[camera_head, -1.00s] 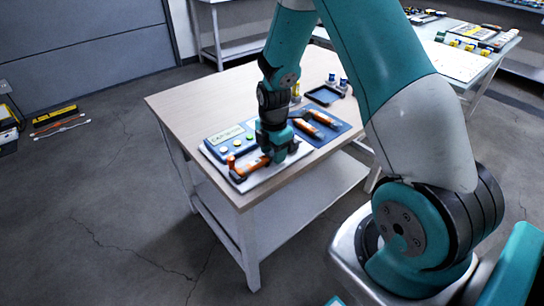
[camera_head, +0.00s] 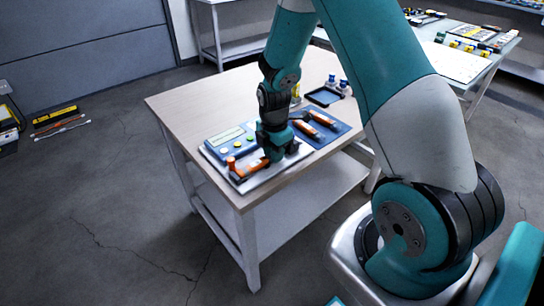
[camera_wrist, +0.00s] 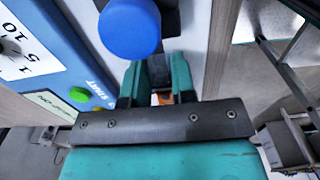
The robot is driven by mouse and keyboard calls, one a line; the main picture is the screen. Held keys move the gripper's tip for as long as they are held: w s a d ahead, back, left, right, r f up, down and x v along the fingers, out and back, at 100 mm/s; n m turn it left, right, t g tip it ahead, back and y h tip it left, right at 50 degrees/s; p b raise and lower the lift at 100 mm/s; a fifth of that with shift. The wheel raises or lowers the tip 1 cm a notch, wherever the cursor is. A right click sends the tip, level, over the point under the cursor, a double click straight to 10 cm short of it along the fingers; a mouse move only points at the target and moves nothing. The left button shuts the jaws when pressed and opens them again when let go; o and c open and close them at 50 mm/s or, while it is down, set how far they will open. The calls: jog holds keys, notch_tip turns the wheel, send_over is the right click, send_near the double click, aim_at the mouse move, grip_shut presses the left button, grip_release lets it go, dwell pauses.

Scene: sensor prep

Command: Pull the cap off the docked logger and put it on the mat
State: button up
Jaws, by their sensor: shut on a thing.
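The docked logger (camera_head: 249,170) is an orange bar lying on a white board near the front corner of the table. My gripper (camera_head: 276,153) is at its right end. In the wrist view my gripper (camera_wrist: 158,85) has its two teal fingers close together, shut on the cap, which is mostly hidden between them. A small orange patch (camera_wrist: 161,98) shows between the fingers; I cannot tell whether cap and logger are apart. The blue mat (camera_head: 337,128) lies behind and to the right, with orange tools on it.
A blue device (camera_head: 228,138) with buttons stands left of my gripper; it also shows in the wrist view (camera_wrist: 40,62). A blue round knob (camera_wrist: 130,28) is close to my fingers. A red knob (camera_head: 231,161) stands by the logger. A black tray (camera_head: 324,96) is farther back. The table's left is clear.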

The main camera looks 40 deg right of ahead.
jog(key=shift+d, duration=1.15)
dwell(0.4)
jog(key=shift+r, duration=0.15)
jog(key=shift+r+p, duration=2.45)
jog(key=shift+r, duration=0.2)
jog(key=shift+f, duration=0.1)
